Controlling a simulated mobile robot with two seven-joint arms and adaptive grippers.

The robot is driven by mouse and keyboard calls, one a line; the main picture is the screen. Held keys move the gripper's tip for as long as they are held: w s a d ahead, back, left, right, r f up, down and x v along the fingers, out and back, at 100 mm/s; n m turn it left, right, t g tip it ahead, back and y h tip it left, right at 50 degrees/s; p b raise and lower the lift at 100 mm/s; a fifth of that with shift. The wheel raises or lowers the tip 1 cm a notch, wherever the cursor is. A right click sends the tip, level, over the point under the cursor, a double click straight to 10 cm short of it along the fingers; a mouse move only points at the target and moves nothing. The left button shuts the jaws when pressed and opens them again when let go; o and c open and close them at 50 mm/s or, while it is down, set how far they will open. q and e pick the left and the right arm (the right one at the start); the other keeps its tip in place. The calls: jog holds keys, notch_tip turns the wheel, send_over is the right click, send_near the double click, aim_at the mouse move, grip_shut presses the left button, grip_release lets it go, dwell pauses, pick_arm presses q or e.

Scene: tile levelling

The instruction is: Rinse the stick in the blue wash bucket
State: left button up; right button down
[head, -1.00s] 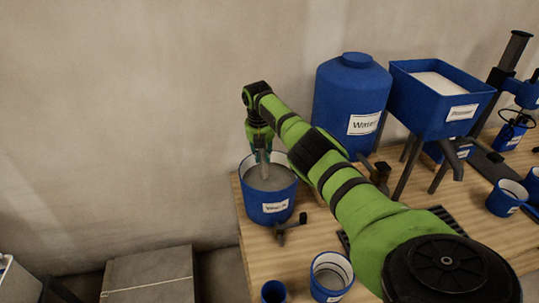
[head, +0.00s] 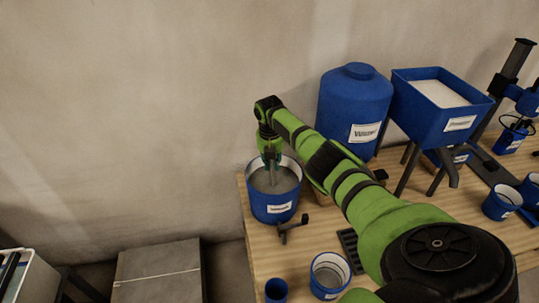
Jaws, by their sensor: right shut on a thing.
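The blue wash bucket (head: 272,208) stands at the left end of the wooden table, with a white label on its front and greyish liquid inside. My right gripper (head: 271,163) is over the bucket's mouth, pointing down. It is shut on the grey stick (head: 273,178), which hangs upright with its lower part inside the bucket. Whether the stick's tip is under the liquid is hard to tell. My left gripper is not in view.
A blue water tank (head: 352,100) and a blue hopper (head: 437,115) on legs stand at the back of the table (head: 327,232). A white-rimmed blue cup (head: 329,275) and a smaller blue cup (head: 276,291) are near the front edge. A tap sticks out in front of the bucket.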

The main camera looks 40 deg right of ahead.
jog(key=shift+r, duration=0.15)
notch_tip(320, 180, up, 13)
jog(key=p, duration=1.2)
jog(key=shift+r, duration=0.15)
jog(key=shift+p, duration=0.3)
notch_tip(320, 180, up, 2)
jog(key=shift+r+p, duration=0.15)
jog(key=shift+p, duration=0.9)
jog(key=shift+r+p, duration=0.35)
jog(key=shift+r, duration=0.5)
